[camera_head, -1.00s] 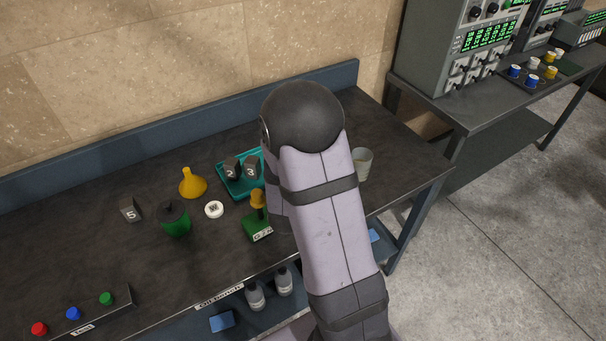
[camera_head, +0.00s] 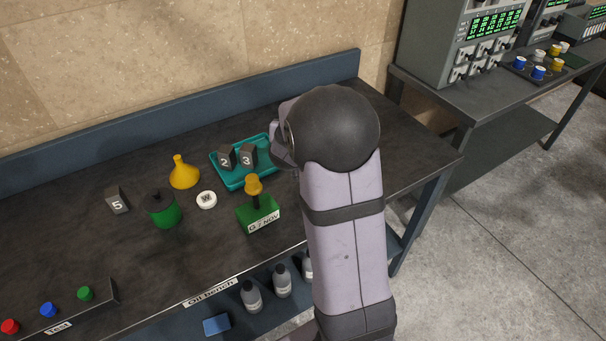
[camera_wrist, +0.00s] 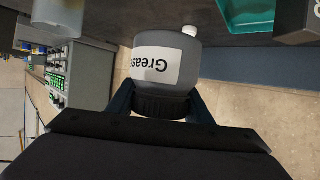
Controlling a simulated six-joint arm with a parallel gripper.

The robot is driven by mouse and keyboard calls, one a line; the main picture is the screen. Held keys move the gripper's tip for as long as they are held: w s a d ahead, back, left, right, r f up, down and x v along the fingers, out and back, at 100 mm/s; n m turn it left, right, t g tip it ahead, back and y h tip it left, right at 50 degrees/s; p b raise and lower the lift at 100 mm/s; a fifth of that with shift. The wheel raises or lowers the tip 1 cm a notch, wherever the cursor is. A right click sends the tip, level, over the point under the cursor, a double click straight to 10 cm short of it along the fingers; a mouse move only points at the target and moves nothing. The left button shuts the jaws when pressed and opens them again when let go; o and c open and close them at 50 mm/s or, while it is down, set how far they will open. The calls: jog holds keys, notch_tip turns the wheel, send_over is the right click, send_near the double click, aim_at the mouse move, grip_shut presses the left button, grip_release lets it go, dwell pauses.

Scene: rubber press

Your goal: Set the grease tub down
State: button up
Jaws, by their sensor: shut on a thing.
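The grease tub (camera_wrist: 190,55) is a grey, rounded tub with a dark lid and a white "Grease" label, which reads upside down in the wrist view. My gripper (camera_wrist: 163,103) is shut on it, with one finger on each side of the dark lid. The dark bench top (camera_head: 80,240) lies beyond the tub in the wrist view. I cannot tell whether the tub touches it. In the head view my arm hides both gripper and tub.
A teal tray (camera_head: 234,184) holds blocks "2" (camera_head: 227,157) and "3" (camera_head: 248,155). Nearby stand a yellow funnel (camera_head: 184,173), a green pot (camera_head: 163,210), a white "W" disc (camera_head: 206,200), a green stand (camera_head: 258,214) and block "5" (camera_head: 117,201). The bench's front left is partly clear.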

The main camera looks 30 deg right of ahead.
jog(key=shift+a+f, duration=0.15)
jog(key=shift+f, duration=0.05)
jog(key=shift+f+t, duration=0.1)
jog(key=shift+t, duration=0.2)
jog(key=shift+f+p, duration=0.35)
jog(key=shift+f, duration=4.55)
jog(key=shift+f, duration=0.1)
jog(key=shift+f, duration=0.15)
jog(key=o, duration=1.4)
